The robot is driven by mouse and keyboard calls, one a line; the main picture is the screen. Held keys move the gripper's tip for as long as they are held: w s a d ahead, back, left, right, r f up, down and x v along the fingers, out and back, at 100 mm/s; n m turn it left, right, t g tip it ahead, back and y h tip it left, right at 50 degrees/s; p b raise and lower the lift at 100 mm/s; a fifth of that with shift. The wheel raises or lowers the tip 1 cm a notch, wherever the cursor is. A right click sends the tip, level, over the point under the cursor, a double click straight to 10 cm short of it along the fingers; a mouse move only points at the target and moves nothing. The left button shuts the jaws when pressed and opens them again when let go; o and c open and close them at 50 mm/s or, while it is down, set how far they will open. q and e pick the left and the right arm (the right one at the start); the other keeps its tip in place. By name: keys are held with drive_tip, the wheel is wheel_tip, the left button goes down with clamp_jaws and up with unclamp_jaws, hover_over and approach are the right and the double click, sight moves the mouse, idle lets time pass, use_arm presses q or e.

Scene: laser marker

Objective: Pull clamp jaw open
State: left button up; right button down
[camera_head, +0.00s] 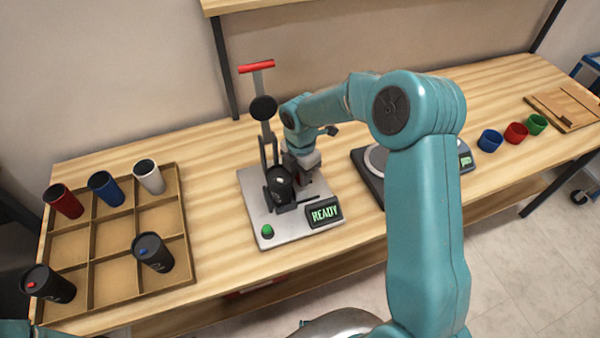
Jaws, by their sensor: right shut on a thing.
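The laser marker (255,213) is a grey base plate with an upright column, a red-topped lever (257,67), a green button (267,231) and a screen (324,212) reading READY. A dark tumbler (279,189) stands on it, between the clamp parts. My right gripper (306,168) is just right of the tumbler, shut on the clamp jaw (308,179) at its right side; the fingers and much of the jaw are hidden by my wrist. My left gripper is not in view; only a teal bit of my arm shows at the bottom left.
A divided wooden tray (94,253) at left holds red, blue, white and dark tumblers. Right of the marker is a dark device with a round plate (376,158), partly behind my arm. Blue, red and green cups (516,132) and a wooden board stand farther right.

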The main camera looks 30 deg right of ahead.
drive_tip(key=shift+s+d+r, duration=0.1)
drive_tip(key=shift+s+d, duration=0.05)
drive_tip(key=shift+d, duration=0.7)
drive_tip(key=c, duration=1)
unclamp_jaws()
drive_tip(key=shift+o, duration=0.6)
drive_tip(key=shift+s+d, duration=0.1)
wheel_tip(320, 180, up, 16)
drive_tip(key=shift+r+b, duration=0.2)
drive_tip(key=shift+b, duration=0.1)
